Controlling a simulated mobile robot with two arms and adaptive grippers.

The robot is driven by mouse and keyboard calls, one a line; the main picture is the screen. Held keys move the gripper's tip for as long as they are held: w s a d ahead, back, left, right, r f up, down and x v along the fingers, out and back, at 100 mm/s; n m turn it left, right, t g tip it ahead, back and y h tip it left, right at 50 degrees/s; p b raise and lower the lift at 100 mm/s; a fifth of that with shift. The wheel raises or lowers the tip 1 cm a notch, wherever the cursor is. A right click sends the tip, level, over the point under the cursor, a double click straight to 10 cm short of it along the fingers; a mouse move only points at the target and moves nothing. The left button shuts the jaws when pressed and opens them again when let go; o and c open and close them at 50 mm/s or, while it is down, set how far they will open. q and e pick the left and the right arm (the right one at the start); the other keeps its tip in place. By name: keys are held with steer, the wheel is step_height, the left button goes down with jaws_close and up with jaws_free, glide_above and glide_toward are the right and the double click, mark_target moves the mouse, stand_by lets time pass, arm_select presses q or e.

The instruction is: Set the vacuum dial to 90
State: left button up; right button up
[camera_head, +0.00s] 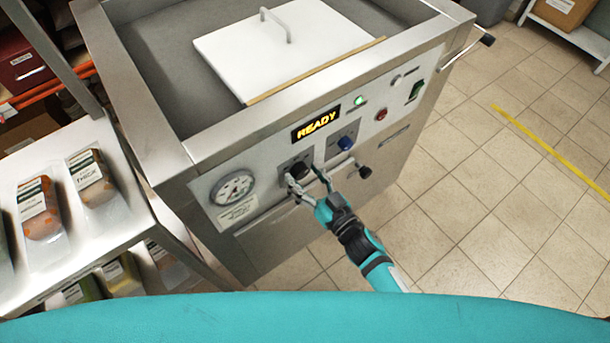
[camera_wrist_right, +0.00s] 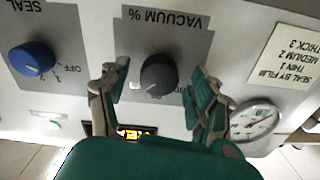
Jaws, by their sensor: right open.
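The vacuum dial is a dark round knob (camera_wrist_right: 158,74) on a grey plate marked VACUUM %, seen upside down in the right wrist view. A small white mark shows at its lower left edge in that view; the number it points to is not readable. In the head view the dial (camera_head: 299,169) sits on the machine's front panel below the READY display (camera_head: 316,124). My right gripper (camera_head: 307,178) is open in front of it. In the wrist view its fingers stand on either side of the knob, with gaps visible. My left gripper is not in view.
A blue SEAL dial (camera_head: 345,143) is beside the vacuum dial, and a round gauge (camera_head: 233,187) is on its other side. A dark-ended bar handle (camera_head: 365,172) sticks out below. Open tiled floor lies right.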

steer(key=shift+c, duration=0.3)
steer(key=c, duration=1.1)
steer(key=shift+n, duration=0.3)
steer(key=n, duration=0.4)
steer(key=n+b, duration=0.1)
steer(key=n, duration=0.4)
steer(key=shift+d, duration=0.1)
steer(key=o, duration=1.2)
steer(key=shift+c, duration=0.2)
